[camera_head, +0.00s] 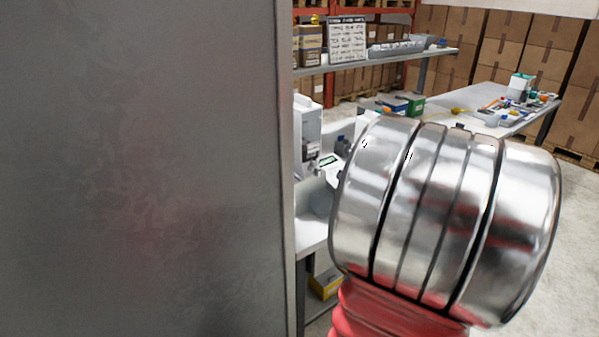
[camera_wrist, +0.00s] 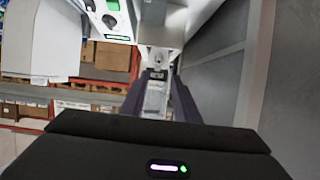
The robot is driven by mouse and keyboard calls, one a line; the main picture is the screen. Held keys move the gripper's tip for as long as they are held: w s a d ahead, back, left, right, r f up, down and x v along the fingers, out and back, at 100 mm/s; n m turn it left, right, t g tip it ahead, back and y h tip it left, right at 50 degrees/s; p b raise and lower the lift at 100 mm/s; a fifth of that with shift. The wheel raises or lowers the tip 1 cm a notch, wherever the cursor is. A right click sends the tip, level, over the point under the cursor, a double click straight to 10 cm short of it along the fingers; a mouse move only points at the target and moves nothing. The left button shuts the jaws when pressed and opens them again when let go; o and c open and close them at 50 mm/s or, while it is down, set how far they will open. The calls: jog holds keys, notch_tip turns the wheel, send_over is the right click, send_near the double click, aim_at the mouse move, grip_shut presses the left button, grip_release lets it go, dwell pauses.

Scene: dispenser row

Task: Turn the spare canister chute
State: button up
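My gripper (camera_wrist: 158,76) shows in the wrist view as two dark fingers with a gap between them. They look open, and a pale grey metallic piece (camera_wrist: 155,101) shows in the gap; I cannot tell whether they touch it. Just beyond the tips is a pale bracket-like part with a round dark-centred fitting (camera_wrist: 157,60). I cannot tell whether either is the spare canister chute. A white machine with a green-lit display (camera_wrist: 112,6) is at the top left of the wrist view. In the head view, my arm hides much of the bench, and my gripper is out of sight.
A large grey metal panel (camera_head: 140,170) fills the left of the head view. A white device (camera_head: 307,128) stands beside its edge on the bench. A shelf (camera_head: 380,58) runs behind, and a table (camera_head: 500,95) with small items stands at the right. Cartons (camera_wrist: 106,60) show in the wrist view.

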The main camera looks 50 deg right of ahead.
aim_at(319, 172)
jog(key=shift+d+f, duration=0.1)
dwell(0.3)
jog(key=x, duration=1.3)
jog(key=shift+w+d+f, duration=0.15)
jog(key=shift+w+f, duration=0.1)
jog(key=shift+w, duration=0.05)
jog(key=shift+c, duration=0.3)
jog(key=c, duration=0.6)
grip_shut()
